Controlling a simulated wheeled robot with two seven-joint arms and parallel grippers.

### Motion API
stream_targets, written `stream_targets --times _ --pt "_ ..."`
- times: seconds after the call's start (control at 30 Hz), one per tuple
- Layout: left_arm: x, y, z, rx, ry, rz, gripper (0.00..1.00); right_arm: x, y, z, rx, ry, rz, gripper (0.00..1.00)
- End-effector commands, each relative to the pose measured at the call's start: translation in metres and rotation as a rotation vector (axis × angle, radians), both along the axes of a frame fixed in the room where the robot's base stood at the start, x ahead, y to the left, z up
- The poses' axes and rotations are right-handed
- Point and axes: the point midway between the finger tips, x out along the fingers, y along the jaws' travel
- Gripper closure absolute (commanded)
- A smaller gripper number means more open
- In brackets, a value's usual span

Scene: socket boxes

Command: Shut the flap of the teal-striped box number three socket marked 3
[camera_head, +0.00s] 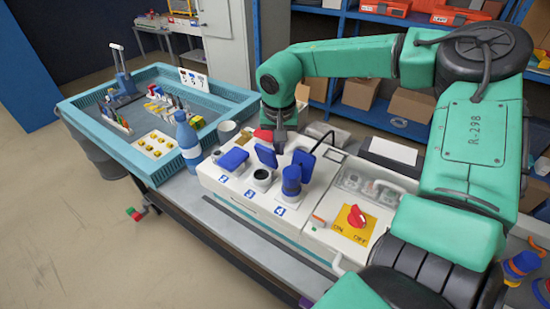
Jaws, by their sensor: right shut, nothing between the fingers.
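The white socket box (228,189) with a teal stripe on its front stands on the bench. Its socket marked 3 (262,177) is uncovered, and the blue flap of socket 3 (266,155) stands raised behind it. My right gripper (280,147) points down just behind and right of this flap, shut and empty. I cannot tell whether it touches the flap. My left gripper is not in view.
Beside it, one blue flap (233,159) lies low at socket 2. A blue plug (291,181) stands in socket 4, its flap (303,164) raised. A red switch (356,216) is at right. A blue bottle (187,140) and a blue tray (172,172) are left.

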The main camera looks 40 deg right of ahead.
Motion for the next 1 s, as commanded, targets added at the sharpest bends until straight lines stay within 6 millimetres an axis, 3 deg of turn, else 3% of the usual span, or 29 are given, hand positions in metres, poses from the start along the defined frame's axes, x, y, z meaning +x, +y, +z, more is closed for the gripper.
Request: stream_targets --times 0.27,0.5,0.67,1.0 --pt "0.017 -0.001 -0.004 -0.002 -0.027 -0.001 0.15 -0.003 0.019 0.005 -0.004 -0.010 0.003 1.00" --pt "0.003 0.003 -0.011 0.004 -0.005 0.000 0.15 -0.008 0.037 0.006 -0.006 -0.013 0.003 1.00" --pt "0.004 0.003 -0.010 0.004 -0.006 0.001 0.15 -0.009 0.042 0.009 -0.004 -0.014 0.000 1.00" --pt "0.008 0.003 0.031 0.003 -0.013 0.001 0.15 -0.009 0.042 0.065 -0.005 -0.016 0.000 1.00"
